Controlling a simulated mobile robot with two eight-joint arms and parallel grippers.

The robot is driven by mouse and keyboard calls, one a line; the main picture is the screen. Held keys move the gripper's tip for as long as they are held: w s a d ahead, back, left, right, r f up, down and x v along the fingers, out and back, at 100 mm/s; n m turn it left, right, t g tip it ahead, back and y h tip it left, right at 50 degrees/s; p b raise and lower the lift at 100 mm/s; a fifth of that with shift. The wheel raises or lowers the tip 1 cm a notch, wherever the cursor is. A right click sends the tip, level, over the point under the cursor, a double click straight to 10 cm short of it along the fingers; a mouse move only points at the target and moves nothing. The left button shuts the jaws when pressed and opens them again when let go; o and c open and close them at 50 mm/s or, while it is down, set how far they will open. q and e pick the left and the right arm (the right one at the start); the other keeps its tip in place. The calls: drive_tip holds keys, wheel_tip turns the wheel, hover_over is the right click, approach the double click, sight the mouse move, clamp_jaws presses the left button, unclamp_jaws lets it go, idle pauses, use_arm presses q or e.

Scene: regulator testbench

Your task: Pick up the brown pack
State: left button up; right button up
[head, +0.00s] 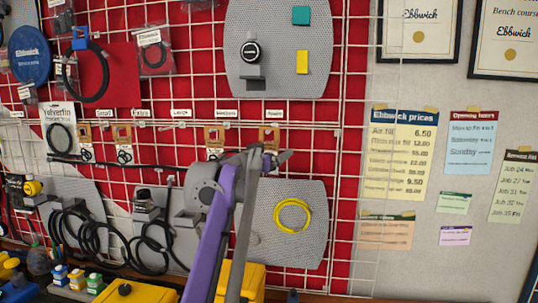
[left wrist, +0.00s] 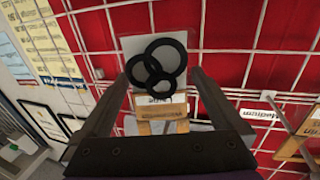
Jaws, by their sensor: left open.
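The brown pack (head: 269,133) hangs on the red grid wall, at the right end of a row of similar packs. In the left wrist view, the pack shows a brown card (left wrist: 162,112) with several black rings (left wrist: 157,65) on a pale backing. My left gripper (head: 280,158) is at the pack's lower part in the head view and partly hides it. In the left wrist view, its open fingers (left wrist: 161,77) stand on either side of the pack. I cannot tell whether they touch it. My right gripper is not in view.
Another brown pack (head: 214,136) hangs to the left in the head view. A grey perforated panel (head: 312,195) with a coiled yellow hose (head: 292,216) is below. White grid wires run close around the pack. Yellow boxes (head: 140,292) stand along the bottom.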

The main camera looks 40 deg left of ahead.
use_arm(q)
drive_tip(key=shift+w+a, duration=0.15)
drive_tip(key=shift+w, duration=0.5)
drive_tip(key=shift+s, duration=0.1)
drive_tip(key=shift+s, duration=0.1)
drive_tip(key=shift+c, duration=1.1)
drive_tip(key=c, duration=1)
drive_tip(key=shift+r, duration=0.15)
drive_tip(key=shift+c, duration=0.2)
